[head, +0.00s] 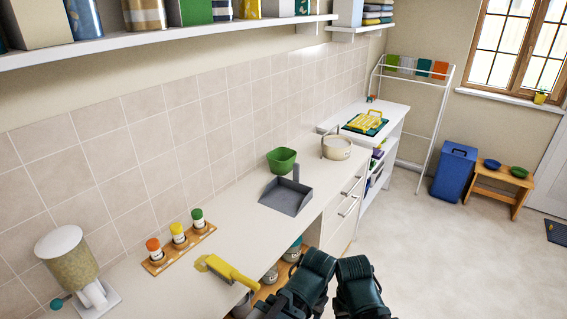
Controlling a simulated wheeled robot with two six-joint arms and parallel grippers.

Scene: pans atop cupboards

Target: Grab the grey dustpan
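The grey dustpan (286,196) lies on the white counter, close to its front edge. Its flat pan faces the room, and its short handle stands up at the back, towards the green bowl. Two dark arm parts of mine rise from the bottom edge of the head view, right of the counter front and well below the dustpan. No gripper fingers show on them, and nothing of mine touches the dustpan.
A green bowl (282,160) stands just behind the dustpan, and a cream pot (336,147) stands to its right. A yellow brush (226,271) and a wooden rack of spice jars (179,246) are nearer on the counter. A shelf (170,36) runs above. Open floor lies right.

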